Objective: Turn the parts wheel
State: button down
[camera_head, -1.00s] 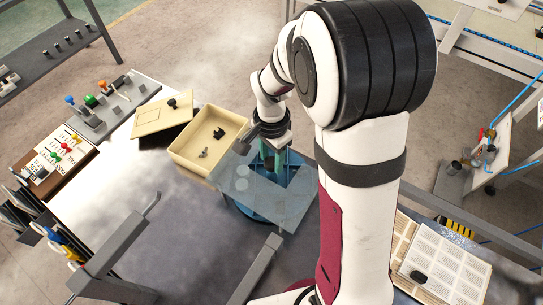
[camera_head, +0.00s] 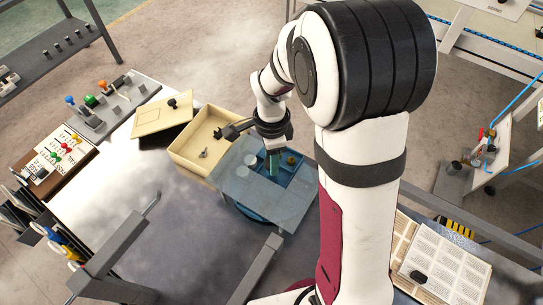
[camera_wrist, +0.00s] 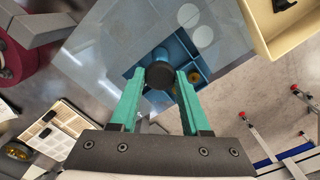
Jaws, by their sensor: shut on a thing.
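The parts wheel (camera_head: 246,212) is a blue round tray with compartments, under a clear grey cover (camera_head: 275,205) with an opening. Blue compartments show through the opening, and one holds a small brass-coloured piece (camera_head: 291,160). Two pale discs (camera_head: 243,171) show at the cover's left part. My gripper (camera_head: 272,164) reaches down over the wheel. In the wrist view its green fingers (camera_wrist: 160,76) are shut on a dark round knob (camera_wrist: 159,77) that stands above the blue compartments.
A grey panel with coloured knobs (camera_head: 103,108) is at the far left. Bare table (camera_head: 150,205) lies front left.

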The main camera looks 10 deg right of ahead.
jog(key=shift+m, duration=8.9)
jog(key=shift+d+m, duration=0.1)
jog(key=shift+m, duration=0.4)
jog(key=shift+c, duration=1.9)
grip_release()
